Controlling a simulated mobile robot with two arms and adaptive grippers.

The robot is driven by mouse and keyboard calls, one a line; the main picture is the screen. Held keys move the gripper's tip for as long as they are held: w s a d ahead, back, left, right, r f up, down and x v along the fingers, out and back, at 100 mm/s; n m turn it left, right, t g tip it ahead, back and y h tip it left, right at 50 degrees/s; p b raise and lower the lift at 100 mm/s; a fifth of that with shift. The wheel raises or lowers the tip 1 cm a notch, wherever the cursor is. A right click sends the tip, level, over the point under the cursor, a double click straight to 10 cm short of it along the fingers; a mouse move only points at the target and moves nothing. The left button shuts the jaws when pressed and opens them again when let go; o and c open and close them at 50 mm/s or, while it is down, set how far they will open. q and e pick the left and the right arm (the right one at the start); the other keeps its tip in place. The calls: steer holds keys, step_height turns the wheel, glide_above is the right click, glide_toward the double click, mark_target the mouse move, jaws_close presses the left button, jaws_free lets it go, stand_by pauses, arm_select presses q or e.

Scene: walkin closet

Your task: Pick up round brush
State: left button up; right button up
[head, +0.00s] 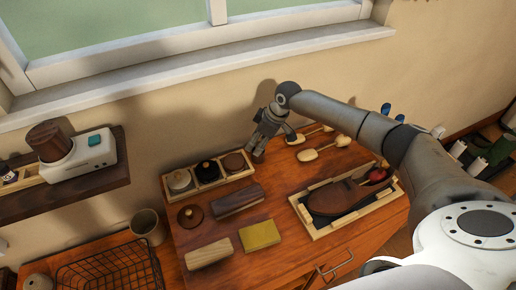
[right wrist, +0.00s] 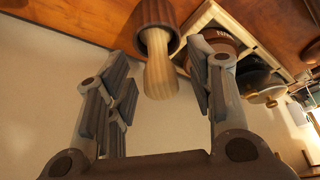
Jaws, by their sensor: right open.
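A round brush with a dark, ribbed body and a pale wooden handle (right wrist: 160,75) shows in the right wrist view, between the two fingers. My right gripper (right wrist: 162,62) is open, with one finger on each side of the handle and visible gaps to it. In the head view my right gripper (head: 272,138) points down at the back of the wooden tabletop, near the wall, and hides most of what is under it. My left gripper is not in view.
A tray (head: 218,184) with three round containers stands left of the gripper. Brushes with pale heads (head: 308,155) lie to its right. A framed tray (head: 318,232) holds a large brown item in front. Wooden blocks (head: 238,199) and a knobbed disc (head: 190,216) lie front left.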

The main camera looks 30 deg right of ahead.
steer(key=shift+r, duration=0.1)
steer(key=c, duration=1)
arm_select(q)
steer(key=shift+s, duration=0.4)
arm_select(e)
steer(key=shift+r, duration=0.3)
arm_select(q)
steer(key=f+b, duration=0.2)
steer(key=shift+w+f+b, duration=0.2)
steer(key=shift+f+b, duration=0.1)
arm_select(e)
step_height(320, 180, up, 9)
steer(key=shift+r, duration=0.2)
